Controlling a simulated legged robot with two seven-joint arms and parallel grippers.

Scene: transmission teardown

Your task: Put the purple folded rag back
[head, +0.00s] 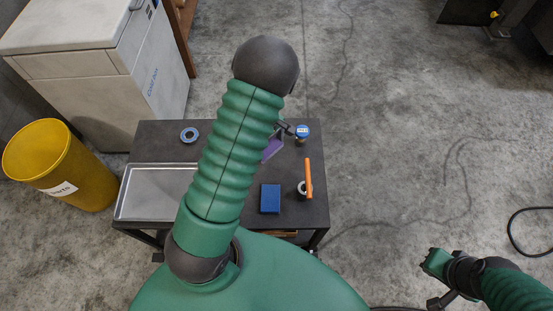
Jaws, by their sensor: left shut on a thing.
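The purple folded rag (272,149) shows as a small patch on or just above the dark table, partly hidden behind my left arm. My left gripper (285,130) is at its upper edge and is shut on it. Most of this gripper is hidden by the green arm, so I cannot tell whether the rag touches the table top. My right arm is at the lower right, away from the table; its gripper end (437,283) is small and its jaws are unclear.
A yellow bin (65,165) and white cabinet (90,60) stand left.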

